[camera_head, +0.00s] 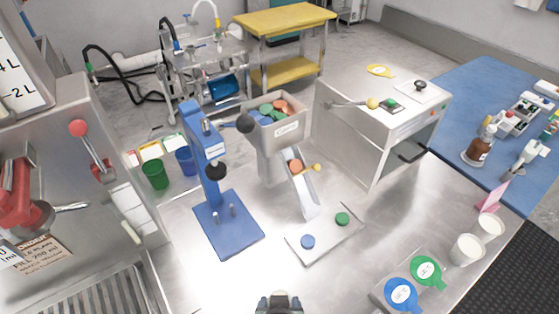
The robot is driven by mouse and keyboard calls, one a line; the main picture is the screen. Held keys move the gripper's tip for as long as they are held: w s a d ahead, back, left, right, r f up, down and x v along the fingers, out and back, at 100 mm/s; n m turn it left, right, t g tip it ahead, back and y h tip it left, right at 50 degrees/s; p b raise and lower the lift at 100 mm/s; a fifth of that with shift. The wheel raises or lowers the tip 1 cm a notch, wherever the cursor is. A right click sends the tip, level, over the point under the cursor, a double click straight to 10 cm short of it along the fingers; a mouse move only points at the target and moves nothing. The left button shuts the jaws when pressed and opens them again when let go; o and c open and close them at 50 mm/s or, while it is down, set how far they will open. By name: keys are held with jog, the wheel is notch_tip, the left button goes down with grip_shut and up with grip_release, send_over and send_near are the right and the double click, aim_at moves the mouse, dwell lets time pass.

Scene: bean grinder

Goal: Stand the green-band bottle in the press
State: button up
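The blue press (208,155) stands left of centre. It has an upright blue column, a dark round part on its front and a blue base plate (228,238) with two short pegs; no bottle stands on the plate. I cannot pick out a bottle with a green band.
Green (154,175) and blue (186,161) cups are left; white cups (467,249) and round tags (425,270) lower right.

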notch_tip(320, 180, up, 15)
jog(key=p, duration=1.1)
jog(key=shift+f+p, duration=0.15)
jog(key=shift+p, duration=0.15)
notch_tip(320, 180, down, 15)
jog(key=b, duration=1.1)
jog(key=shift+b, duration=0.35)
jog(key=w+a+r+n+y+p, duration=0.1)
jog(key=w+a+r+n+p, duration=0.2)
jog(key=a, duration=0.4)
jog(key=w+a+r+n+y+p, duration=0.1)
jog(key=w+a+r+p, duration=0.15)
jog(key=a+r, duration=0.4)
jog(key=shift+n+g+y, duration=0.3)
jog(key=f, duration=0.7)
jog(key=s+f, duration=0.1)
jog(key=f, duration=0.2)
jog(key=shift+a+f+p, duration=0.25)
jog(key=shift+a+p, duration=0.05)
jog(key=shift+f, duration=0.2)
jog(key=o, duration=1.4)
jog(key=shift+r, duration=0.1)
jog(key=shift+o, duration=0.2)
